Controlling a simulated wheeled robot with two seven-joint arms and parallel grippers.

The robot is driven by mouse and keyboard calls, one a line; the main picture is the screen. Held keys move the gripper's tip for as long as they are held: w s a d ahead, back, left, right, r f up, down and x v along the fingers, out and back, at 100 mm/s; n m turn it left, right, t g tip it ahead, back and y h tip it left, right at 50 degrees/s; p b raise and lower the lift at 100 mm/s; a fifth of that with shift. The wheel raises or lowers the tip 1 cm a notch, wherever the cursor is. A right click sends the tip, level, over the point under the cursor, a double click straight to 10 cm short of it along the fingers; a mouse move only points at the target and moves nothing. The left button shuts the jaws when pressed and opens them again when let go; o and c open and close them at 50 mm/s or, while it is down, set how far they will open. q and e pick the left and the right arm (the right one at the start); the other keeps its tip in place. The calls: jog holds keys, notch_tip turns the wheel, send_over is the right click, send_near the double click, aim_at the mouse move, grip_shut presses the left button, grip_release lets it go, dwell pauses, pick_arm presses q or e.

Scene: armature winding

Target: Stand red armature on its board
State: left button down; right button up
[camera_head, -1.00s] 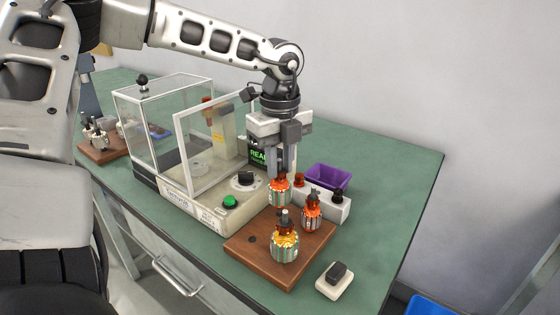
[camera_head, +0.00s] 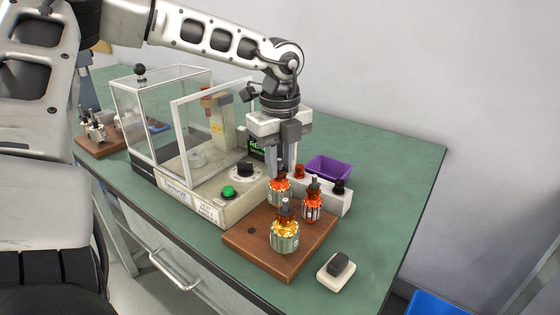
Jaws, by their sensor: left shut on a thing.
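My left gripper (camera_head: 282,165) comes down from above, shut on the top of a red armature (camera_head: 279,192). That armature is upright at the back of the brown wooden board (camera_head: 245,241); I cannot tell whether its base rests on the board. A second red armature (camera_head: 312,207) stands upright on the board to its right. An armature with yellow-gold windings (camera_head: 285,236) stands at the front of the board. A dark hole shows in the board's left part. My right gripper is not in view.
A winding machine (camera_head: 215,205) with an open clear guard and green button stands left of the board. A white block (camera_head: 335,201) with coloured knobs and a purple bin (camera_head: 328,169) are behind. A small pad with a dark block (camera_head: 337,269) lies front right. The table's right side is clear.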

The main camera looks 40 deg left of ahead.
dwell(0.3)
pick_arm(q)
jog(key=c, duration=1.1)
grip_release()
jog(key=shift+c, duration=0.2)
jog(key=shift+r+p, duration=1)
jog(key=shift+r, duration=1.25)
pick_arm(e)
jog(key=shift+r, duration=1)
pick_arm(q)
notch_tip(320, 180, up, 16)
jog(key=shift+p, duration=0.45)
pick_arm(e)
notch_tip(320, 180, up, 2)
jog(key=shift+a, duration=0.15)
